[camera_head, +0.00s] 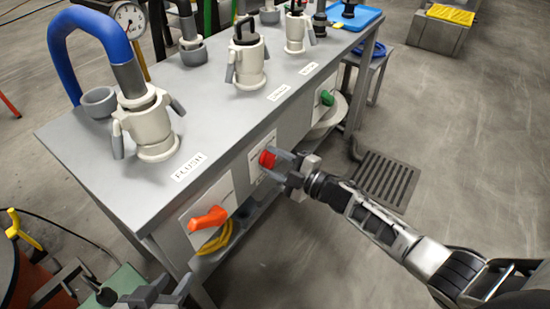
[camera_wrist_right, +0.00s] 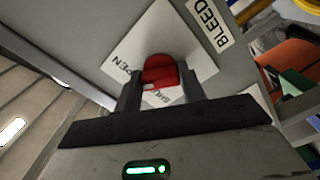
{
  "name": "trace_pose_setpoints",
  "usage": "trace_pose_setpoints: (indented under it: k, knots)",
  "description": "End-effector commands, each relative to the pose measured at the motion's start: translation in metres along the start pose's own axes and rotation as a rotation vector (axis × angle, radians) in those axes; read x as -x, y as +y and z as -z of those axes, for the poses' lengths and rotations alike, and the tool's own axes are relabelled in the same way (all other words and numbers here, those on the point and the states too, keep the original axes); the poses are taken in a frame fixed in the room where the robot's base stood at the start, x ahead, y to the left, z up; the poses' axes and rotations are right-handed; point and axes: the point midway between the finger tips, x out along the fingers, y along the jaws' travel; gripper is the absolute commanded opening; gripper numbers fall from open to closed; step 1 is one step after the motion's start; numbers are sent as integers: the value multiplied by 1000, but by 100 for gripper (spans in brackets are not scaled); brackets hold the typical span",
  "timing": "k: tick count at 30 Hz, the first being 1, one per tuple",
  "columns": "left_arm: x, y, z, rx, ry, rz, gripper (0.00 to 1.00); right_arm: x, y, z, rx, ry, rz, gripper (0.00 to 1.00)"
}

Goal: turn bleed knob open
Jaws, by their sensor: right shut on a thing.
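The bleed knob (camera_head: 267,159) is red and sits on a white plate on the front face of the grey bench. In the right wrist view the red knob (camera_wrist_right: 160,72) lies between the two fingers of my right gripper (camera_wrist_right: 160,90), which is shut on it. The white plate (camera_wrist_right: 190,38) carries the words OPEN and SHUT, partly hidden by the knob and fingers, and a BLEED label (camera_wrist_right: 210,22) is beside it. In the head view my right gripper (camera_head: 279,163) reaches the knob from the right. My left gripper (camera_head: 155,298) is at the bottom edge, partly cut off.
An orange handle (camera_head: 208,219) is on the bench front at left, and a green knob (camera_head: 327,98) at right. The bench top (camera_head: 215,115) holds several cream couplings and a blue hose (camera_head: 85,40). A floor grate (camera_head: 385,180) lies right of the bench; open floor extends beyond.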

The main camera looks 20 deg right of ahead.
Motion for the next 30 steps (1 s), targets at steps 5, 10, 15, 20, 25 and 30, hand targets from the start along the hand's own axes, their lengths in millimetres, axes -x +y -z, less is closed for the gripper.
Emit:
trace_pose_setpoints:
  k: [5,10,15,20,25,30]
  knots:
    - [7,-2,4,0,7,13,36,1,0,0,-121,-1,2,17]
    - [11,-3,11,-2,28,18,36,1,-1,0,-202,-1,2,17]
    - [14,-2,15,-2,36,18,36,1,-1,-1,-249,-2,2,17]
    - [14,-1,12,0,31,18,36,1,-1,-1,-269,-2,1,17]
    - [15,-1,10,1,26,18,36,1,-1,-1,-274,-2,1,17]
    - [14,-1,9,1,24,18,36,1,-1,-1,-274,-2,1,17]
